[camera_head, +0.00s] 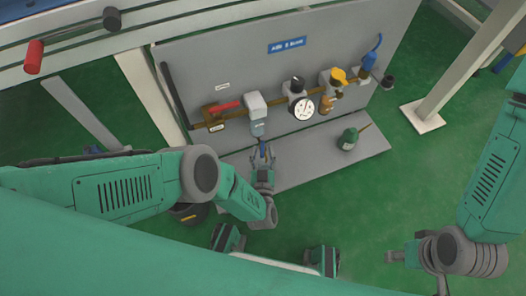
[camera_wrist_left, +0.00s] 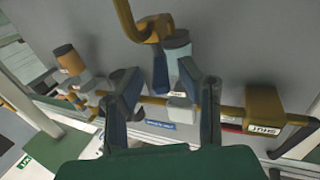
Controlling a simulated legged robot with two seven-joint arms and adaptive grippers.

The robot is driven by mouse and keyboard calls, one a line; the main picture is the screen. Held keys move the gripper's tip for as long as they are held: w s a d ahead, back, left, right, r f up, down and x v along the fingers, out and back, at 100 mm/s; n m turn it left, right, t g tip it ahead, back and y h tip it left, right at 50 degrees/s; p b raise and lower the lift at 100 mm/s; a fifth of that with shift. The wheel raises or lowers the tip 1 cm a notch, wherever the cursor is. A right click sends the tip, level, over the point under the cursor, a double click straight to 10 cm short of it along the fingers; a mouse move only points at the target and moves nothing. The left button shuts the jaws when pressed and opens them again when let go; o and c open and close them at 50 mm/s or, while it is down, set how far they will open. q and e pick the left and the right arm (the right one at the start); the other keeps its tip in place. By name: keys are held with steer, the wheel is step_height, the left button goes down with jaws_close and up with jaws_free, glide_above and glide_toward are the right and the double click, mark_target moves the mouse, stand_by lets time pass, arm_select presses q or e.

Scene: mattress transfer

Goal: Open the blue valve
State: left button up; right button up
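The blue valve (camera_head: 368,62) with its curved blue handle is at the right end of the pipe on the grey panel in the head view. I cannot pick it out for sure in the left wrist view. My left gripper (camera_head: 263,153) is in front of the panel, below the white box fitting (camera_head: 255,105), well left of the blue valve. In the left wrist view its fingers (camera_wrist_left: 163,108) stand apart, with a grey-blue cylinder (camera_wrist_left: 177,50) behind them; contact is unclear. My right gripper (camera_head: 415,270) is low at the right, fingers apart, empty, far from the panel.
Along the pipe are a red-handled valve (camera_head: 222,108), a round gauge (camera_head: 303,108) and a yellow-knobbed valve (camera_head: 337,76). A dark green object (camera_head: 348,138) stands on the grey base plate (camera_head: 310,160). A white post (camera_head: 450,75) rises at right. Green floor is open between.

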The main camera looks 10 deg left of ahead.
mark_target(263, 157)
arm_select(q)
steer(key=v, duration=0.7)
steer(key=shift+s+f, duration=0.1)
steer(key=shift+s, duration=0.15)
